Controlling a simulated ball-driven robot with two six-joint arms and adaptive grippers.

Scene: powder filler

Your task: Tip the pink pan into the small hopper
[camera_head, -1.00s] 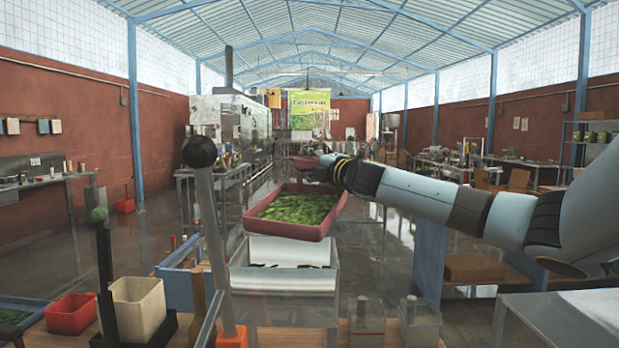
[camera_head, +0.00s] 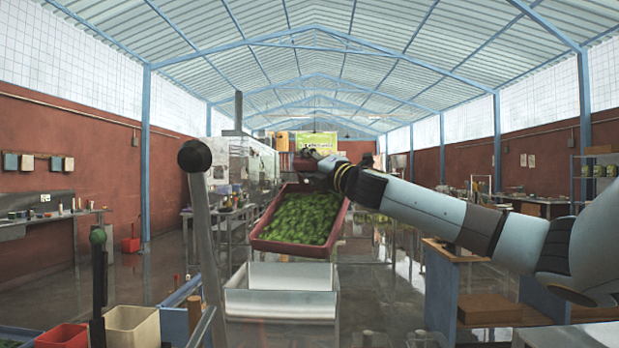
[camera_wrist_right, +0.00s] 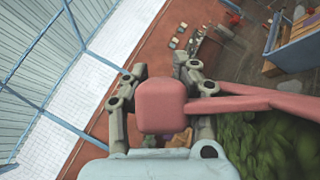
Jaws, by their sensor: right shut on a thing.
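The pink pan (camera_head: 334,232) holds green leafy material (camera_head: 303,217) and hangs in the air at the middle of the head view, tilted with its near end lower. My right gripper (camera_head: 318,168) is at the pan's far end. In the right wrist view the gripper's fingers (camera_wrist_right: 163,100) are shut on the pan's pink handle (camera_wrist_right: 160,105), and the green load (camera_wrist_right: 265,150) shows at the lower right. The small white hopper (camera_head: 290,276) stands just below and in front of the pan's near edge. The green load is still in the pan. My left gripper is not in view.
A grey lever with a black knob (camera_head: 195,155) rises left of the hopper. A cream bin (camera_head: 132,326) and a red bin (camera_head: 62,336) stand at the lower left. A blue-framed bench with wooden boards (camera_head: 485,305) is at the right.

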